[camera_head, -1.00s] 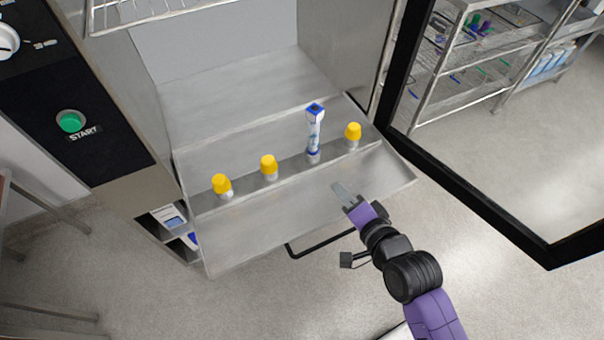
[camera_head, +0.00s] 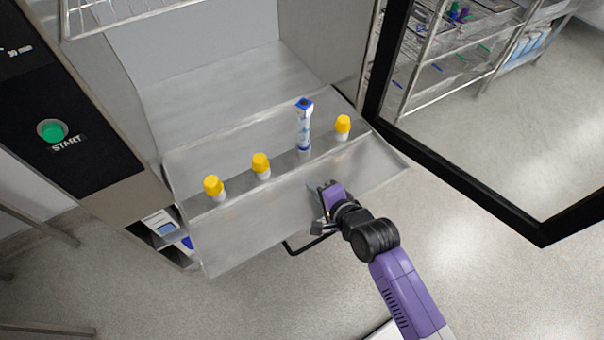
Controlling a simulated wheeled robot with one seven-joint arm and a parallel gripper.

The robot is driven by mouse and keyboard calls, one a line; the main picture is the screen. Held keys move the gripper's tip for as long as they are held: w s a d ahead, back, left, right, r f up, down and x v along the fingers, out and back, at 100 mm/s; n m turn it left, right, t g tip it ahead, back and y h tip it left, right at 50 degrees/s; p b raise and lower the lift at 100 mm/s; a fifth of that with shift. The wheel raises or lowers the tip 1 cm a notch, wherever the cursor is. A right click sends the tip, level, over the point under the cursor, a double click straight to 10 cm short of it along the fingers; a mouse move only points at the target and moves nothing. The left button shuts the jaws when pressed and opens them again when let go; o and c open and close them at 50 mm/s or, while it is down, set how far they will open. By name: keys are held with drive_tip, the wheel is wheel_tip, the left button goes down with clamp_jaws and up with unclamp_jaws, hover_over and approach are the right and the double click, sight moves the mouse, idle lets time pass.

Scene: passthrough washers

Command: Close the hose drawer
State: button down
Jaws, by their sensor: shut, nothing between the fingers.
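A steel drawer (camera_head: 270,215) stands pulled out at the bottom of the washer opening, with a black bar handle (camera_head: 308,246) below its front edge. I take it to be the hose drawer, though no hose shows. Three yellow-capped bottles (camera_head: 213,188) and a blue-and-white tube (camera_head: 304,125) stand upright in its trough. My gripper (camera_head: 325,186) is shut and empty, over the drawer's sloping front part, right of the handle's bend. I cannot tell whether it touches the metal. My wrist hides part of the handle's right end.
A black-framed glass door (camera_head: 455,177) stands open to the right. A green start button (camera_head: 52,132) is on the panel at left. A wire rack (camera_head: 115,14) is above the opening. Small boxes (camera_head: 160,223) sit in a recess left of the drawer. Open floor lies in front.

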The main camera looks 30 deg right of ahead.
sight(296, 169)
drive_tip(key=w, duration=0.2)
drive_tip(key=w+f, duration=0.1)
drive_tip(key=w, duration=0.2)
drive_tip(key=shift+f, duration=0.1)
drive_tip(key=shift+w, duration=0.55)
drive_tip(key=shift+w, duration=0.1)
